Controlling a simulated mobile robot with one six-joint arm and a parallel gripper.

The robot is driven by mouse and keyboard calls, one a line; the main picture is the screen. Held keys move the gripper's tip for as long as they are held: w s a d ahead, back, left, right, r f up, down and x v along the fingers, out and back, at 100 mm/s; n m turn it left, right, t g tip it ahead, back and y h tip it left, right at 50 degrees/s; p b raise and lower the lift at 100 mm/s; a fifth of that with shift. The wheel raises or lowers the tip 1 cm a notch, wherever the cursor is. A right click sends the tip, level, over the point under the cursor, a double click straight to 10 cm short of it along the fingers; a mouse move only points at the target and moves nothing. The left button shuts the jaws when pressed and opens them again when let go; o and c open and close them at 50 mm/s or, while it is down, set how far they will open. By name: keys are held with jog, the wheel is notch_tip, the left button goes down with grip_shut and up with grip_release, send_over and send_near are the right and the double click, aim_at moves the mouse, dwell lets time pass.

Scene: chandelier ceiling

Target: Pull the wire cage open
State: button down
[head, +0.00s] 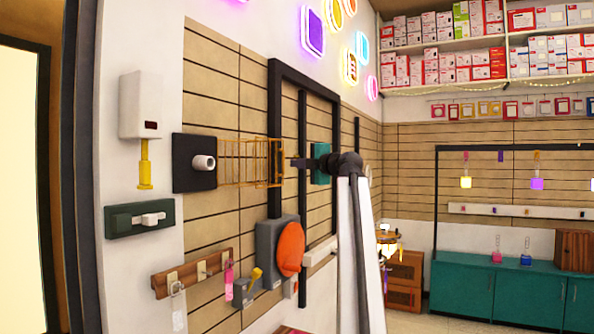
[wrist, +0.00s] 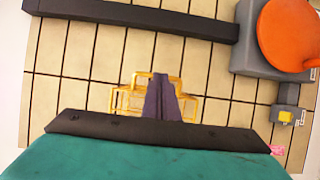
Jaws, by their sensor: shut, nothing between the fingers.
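The wire cage (head: 245,163) is a yellow-orange wire frame. In the head view it extends to the right from a dark square plate (head: 181,163) on the slatted wall. My gripper (head: 294,163) is just right of the cage's right end, pointing left. In the wrist view my gripper's (wrist: 162,77) dark fingers are together and empty, in front of the cage (wrist: 131,101), whose wires show on both sides of them. I cannot tell whether the fingers touch the wires.
A black frame (head: 275,140) stands on the wall behind the cage's right end. Below are a grey box with an orange disc (head: 291,249), a yellow lever (head: 255,276) and a hook rail (head: 192,273). A white dispenser (head: 141,105) and green switch plate (head: 140,218) are left.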

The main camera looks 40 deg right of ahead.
jog(key=s+d+b, duration=0.2)
jog(key=s+d, duration=0.2)
jog(key=s, duration=0.4)
jog(key=shift+s+d+b, duration=0.2)
jog(key=shift+s+b, duration=0.15)
jog(key=shift+s, duration=0.05)
